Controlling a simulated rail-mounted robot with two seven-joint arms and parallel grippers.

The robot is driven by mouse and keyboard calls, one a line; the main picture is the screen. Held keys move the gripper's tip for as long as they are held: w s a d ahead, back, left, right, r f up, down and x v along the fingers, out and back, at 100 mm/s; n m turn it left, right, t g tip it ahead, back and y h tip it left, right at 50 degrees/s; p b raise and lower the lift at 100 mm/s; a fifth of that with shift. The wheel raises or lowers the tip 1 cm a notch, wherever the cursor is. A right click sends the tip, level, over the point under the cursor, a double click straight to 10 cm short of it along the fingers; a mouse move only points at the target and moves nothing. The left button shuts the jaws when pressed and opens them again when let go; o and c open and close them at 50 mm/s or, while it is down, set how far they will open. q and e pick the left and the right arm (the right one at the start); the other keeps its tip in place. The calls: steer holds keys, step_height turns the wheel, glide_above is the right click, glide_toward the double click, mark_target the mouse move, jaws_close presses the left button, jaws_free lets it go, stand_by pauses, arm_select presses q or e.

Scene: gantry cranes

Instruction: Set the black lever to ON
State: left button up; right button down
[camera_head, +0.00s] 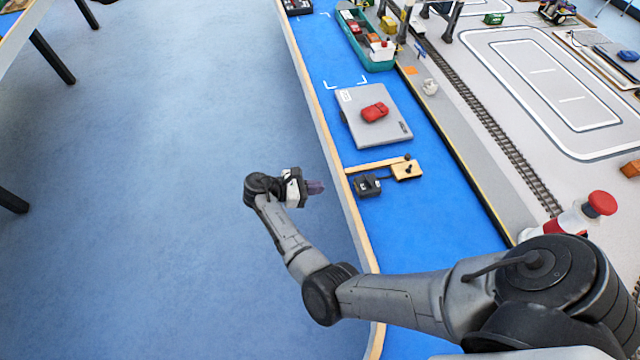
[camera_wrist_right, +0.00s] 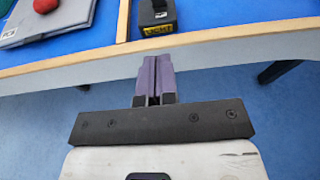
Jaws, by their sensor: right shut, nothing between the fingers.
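A small dark switch box (camera_head: 367,186) sits on the blue table near its wooden edge. A wooden block (camera_head: 406,171) with black knob-like parts stands just right of the box. My right gripper (camera_head: 316,188) is left of the table edge, apart from the box. Its purple fingers (camera_wrist_right: 155,80) are shut and empty, pointing toward the table. My left gripper is not in view.
A wooden strip (camera_head: 376,165) lies behind the box. A raised wooden rim (camera_head: 337,165) runs along the table. The floor to the left is clear.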

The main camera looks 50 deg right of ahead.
mark_target(367, 181)
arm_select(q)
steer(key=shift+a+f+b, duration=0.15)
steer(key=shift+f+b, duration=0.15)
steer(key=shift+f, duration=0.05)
arm_select(e)
steer(key=x, duration=0.8)
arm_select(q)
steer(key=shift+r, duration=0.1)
arm_select(e)
steer(key=shift+s+d+r, duration=0.6)
steer(key=shift+d+r, duration=0.05)
steer(key=shift+d, duration=0.05)
steer(key=shift+s+d+r, duration=0.35)
steer(key=shift+s+d, duration=0.05)
steer(key=shift+d, duration=0.15)
